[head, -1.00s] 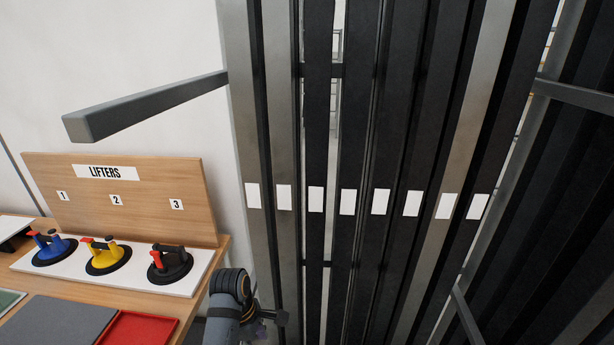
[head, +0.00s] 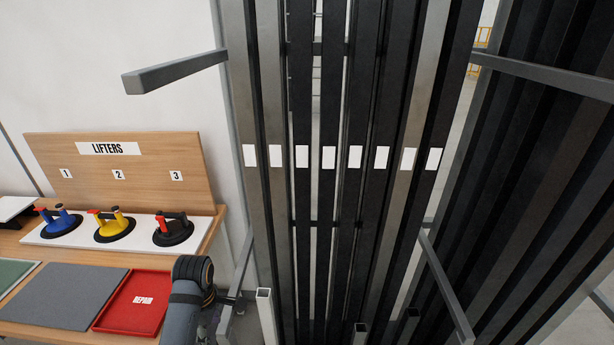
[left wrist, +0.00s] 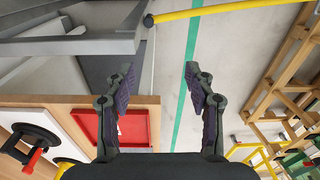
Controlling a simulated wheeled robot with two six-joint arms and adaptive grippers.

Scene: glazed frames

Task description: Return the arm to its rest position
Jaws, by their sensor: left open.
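My left arm (head: 190,296) rises from the bottom of the head view, between the bench and the frame rack. Its gripper is mostly hidden there, with only small dark parts showing beside the wrist. In the left wrist view my left gripper (left wrist: 158,78) is open, with two dark jointed fingers spread apart and nothing between them. Floor with a green stripe shows beyond the fingers. My right gripper is in neither view.
The rack holds tall dark and grey frames (head: 328,100) with white labels. A grey bar (head: 175,72) juts left from it. The wooden bench carries blue (head: 60,222), yellow (head: 114,227) and black-red (head: 173,230) lifters, a red REPAIR tray (head: 112,318) and a grey mat (head: 50,297).

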